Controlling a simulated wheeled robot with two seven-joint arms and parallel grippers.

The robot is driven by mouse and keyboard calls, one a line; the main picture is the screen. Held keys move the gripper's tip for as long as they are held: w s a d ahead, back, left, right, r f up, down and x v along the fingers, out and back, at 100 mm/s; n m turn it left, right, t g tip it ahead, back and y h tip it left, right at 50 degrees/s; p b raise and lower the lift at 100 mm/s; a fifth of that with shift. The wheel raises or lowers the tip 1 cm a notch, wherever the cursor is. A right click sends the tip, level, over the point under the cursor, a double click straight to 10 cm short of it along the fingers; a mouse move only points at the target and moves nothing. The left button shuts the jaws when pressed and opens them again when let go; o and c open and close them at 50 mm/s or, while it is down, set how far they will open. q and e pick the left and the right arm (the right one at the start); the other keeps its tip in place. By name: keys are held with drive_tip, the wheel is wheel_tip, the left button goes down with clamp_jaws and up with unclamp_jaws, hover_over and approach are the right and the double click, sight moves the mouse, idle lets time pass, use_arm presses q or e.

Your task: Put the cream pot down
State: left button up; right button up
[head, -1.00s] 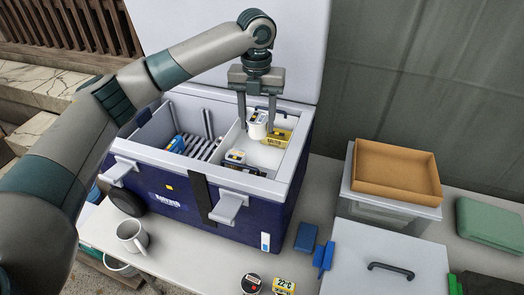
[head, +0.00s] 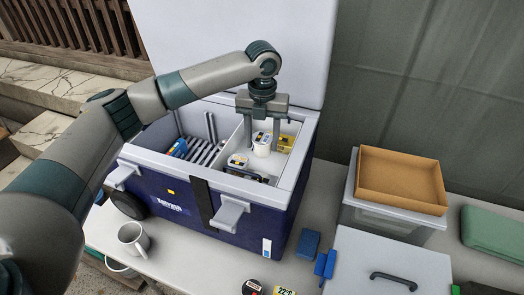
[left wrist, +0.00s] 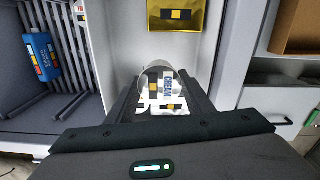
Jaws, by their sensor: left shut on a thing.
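The cream pot (head: 262,147) is a small white tub with a dark-marked lid, inside the right compartment of the blue cooler (head: 166,190). My left gripper (head: 262,143) reaches down into the cooler and is shut on the pot, one finger on each side. In the left wrist view the pot (left wrist: 166,92) shows its "CREAM" lettering between the fingers. It looks upright and low in the compartment; I cannot tell whether its base touches the floor. My right gripper is not in view.
A yellow pack (head: 286,143) lies just right of the pot, and another small tub (head: 237,160) sits at the compartment's front. A blue pack (head: 177,148) is in the slatted left compartment. A mug (head: 133,238) and an orange-brown tray (head: 400,180) stand outside.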

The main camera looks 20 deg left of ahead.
sight(262, 153)
use_arm(q)
drive_tip(key=shift+f, duration=0.6)
drive_tip(key=shift+f, duration=0.15)
wheel_tip(262, 153, down, 3)
drive_tip(key=shift+r+p, duration=0.2)
drive_tip(key=shift+p, duration=0.4)
drive_tip(key=shift+f, duration=0.5)
drive_tip(key=shift+f, duration=0.1)
drive_tip(key=o, duration=1.1)
